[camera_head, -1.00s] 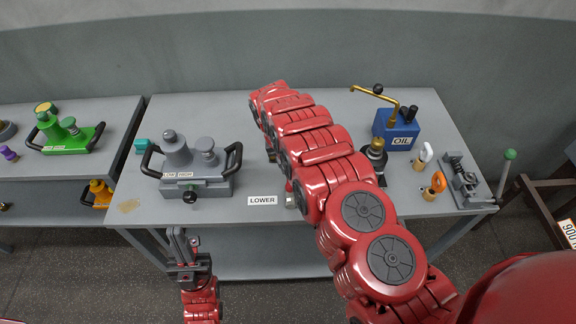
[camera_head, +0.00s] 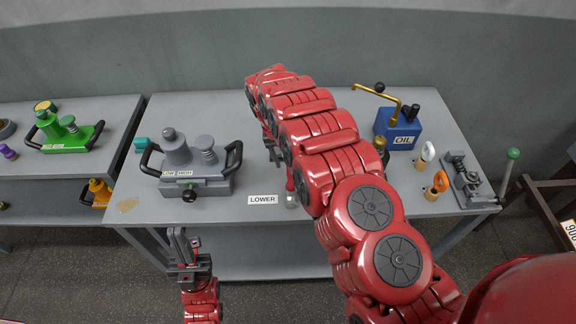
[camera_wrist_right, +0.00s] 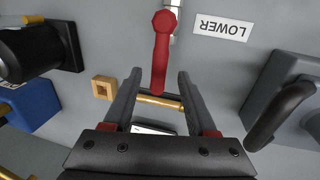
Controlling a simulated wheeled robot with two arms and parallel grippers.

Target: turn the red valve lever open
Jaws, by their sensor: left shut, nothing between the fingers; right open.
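The red valve lever (camera_wrist_right: 161,52) shows in the right wrist view, its rounded end towards the top of the picture. In the head view a little red of it (camera_head: 290,184) shows beside my arm, above a silver fitting (camera_head: 292,200). My right gripper (camera_wrist_right: 160,73) is open, with one finger on each side of the lever's lower part in the wrist picture; I cannot tell whether they touch it. A brass pipe (camera_wrist_right: 160,102) crosses between the fingers. In the head view my right arm hides most of that gripper. My left gripper (camera_head: 184,238) is shut and empty in front of the table.
A LOWER label (camera_head: 263,200) lies left of the valve. A grey device with black handles (camera_head: 197,185) stands further left. A blue OIL box (camera_head: 398,130), white and orange ring-topped pieces and a green-knobbed lever (camera_head: 512,156) stand right.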

